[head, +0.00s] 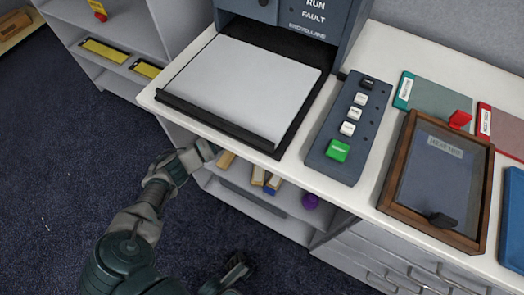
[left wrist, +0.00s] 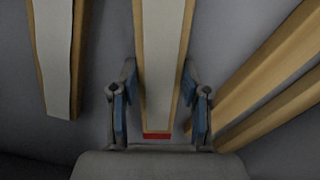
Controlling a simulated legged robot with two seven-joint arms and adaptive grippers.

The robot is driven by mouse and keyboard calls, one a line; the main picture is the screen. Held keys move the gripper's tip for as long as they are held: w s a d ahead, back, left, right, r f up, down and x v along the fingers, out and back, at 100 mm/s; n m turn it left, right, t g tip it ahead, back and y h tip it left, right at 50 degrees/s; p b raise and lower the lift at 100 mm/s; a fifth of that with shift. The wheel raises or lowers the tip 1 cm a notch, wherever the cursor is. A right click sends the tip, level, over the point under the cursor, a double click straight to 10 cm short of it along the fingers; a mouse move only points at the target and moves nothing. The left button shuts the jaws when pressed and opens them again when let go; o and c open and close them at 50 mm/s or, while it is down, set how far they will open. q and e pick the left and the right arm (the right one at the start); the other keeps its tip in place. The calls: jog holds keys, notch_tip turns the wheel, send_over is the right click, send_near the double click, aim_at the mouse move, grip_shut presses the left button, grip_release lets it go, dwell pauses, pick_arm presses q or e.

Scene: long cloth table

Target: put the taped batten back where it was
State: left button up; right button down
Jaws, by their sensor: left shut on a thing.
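In the left wrist view a wooden batten (left wrist: 162,60) with a pale face and a red band at its near end lies between the two fingers of my left gripper (left wrist: 160,122). The gripper is shut on it near that red end. In the head view my left gripper (head: 207,150) reaches the shelf under the counter's front edge, and its fingertips are hard to make out. At the bottom of the head view is a dark end of mine (head: 237,269), perhaps my right gripper; its fingers cannot be made out.
Another pale-faced batten (left wrist: 54,55) lies left of the held one, and bare wooden pieces (left wrist: 262,82) slant at its right. The counter edge (head: 195,123) overhangs.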

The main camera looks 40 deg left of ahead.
pick_arm(q)
jog(key=shift+f, duration=0.2)
jog(key=o, duration=1.4)
jog(key=shift+r, duration=0.2)
notch_tip(320, 180, up, 8)
jog(key=shift+w+a+f, duration=0.1)
jog(key=shift+f, duration=0.1)
